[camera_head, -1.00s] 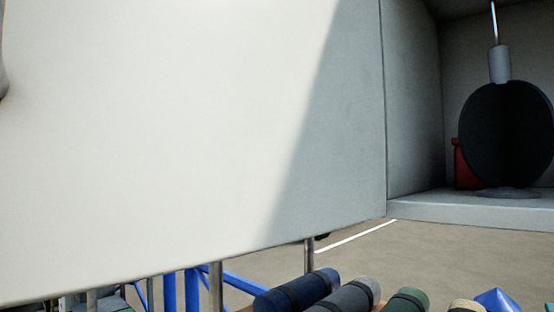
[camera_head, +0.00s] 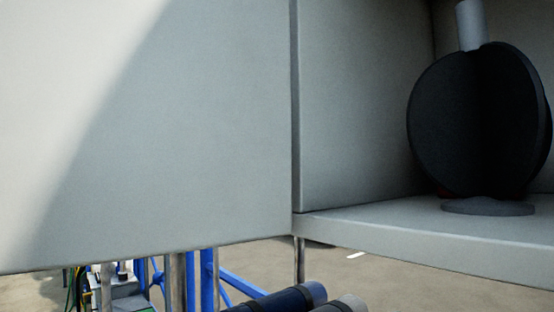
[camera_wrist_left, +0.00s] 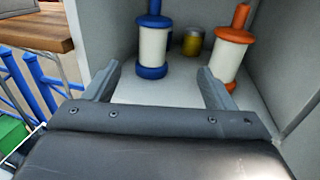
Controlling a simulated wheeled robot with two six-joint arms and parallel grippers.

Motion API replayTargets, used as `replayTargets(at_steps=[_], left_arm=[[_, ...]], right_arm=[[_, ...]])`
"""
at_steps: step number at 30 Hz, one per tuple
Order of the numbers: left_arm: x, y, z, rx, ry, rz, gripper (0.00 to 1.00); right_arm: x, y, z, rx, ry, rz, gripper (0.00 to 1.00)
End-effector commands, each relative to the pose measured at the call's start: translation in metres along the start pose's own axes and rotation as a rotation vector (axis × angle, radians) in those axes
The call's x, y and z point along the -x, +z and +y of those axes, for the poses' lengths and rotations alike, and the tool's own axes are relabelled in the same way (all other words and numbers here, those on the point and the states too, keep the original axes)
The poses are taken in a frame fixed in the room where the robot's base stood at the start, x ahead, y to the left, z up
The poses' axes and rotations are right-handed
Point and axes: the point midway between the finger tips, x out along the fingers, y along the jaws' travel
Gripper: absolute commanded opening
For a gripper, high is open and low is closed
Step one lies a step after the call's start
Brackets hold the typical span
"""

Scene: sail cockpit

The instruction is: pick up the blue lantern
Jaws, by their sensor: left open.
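The blue lantern (camera_wrist_left: 153,45) shows in the left wrist view, with a white body between a blue base and a blue top. It stands upright on the floor of a light grey compartment. My left gripper (camera_wrist_left: 160,80) is open and empty, with its two fingers pointing into the compartment. The lantern is beyond the fingertips, between their directions, and not touched. The head view shows neither the lantern nor my grippers. My right gripper is not in view.
An orange lantern (camera_wrist_left: 232,45) stands right of the blue one, and a yellowish can (camera_wrist_left: 192,42) sits behind. The head view shows a dark round object (camera_head: 480,125) in an open compartment (camera_head: 400,226), a grey panel (camera_head: 200,130), blue rails (camera_head: 207,275) and rolled bundles (camera_head: 285,300).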

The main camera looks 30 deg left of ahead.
Motion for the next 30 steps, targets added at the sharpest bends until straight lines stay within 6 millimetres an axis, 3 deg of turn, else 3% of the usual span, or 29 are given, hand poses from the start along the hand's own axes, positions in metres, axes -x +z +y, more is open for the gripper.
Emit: replayTargets(at_steps=[5,12,18,26,30], left_arm=[[-0.02,0.003,0.001,0.002,0.001,0.003,0.77],[-0.074,0.004,0.0,0.002,-0.002,0.005,0.77],[-0.108,0.003,0.001,0.003,-0.001,0.003,0.77],[-0.124,0.001,0.002,0.001,0.002,0.001,0.77],[-0.141,0.002,0.005,0.003,0.001,0.004,0.77]], right_arm=[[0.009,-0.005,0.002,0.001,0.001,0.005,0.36],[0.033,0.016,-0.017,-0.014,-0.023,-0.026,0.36],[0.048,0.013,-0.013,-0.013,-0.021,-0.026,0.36],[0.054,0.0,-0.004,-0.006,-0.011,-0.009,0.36],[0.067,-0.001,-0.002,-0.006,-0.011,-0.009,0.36]])
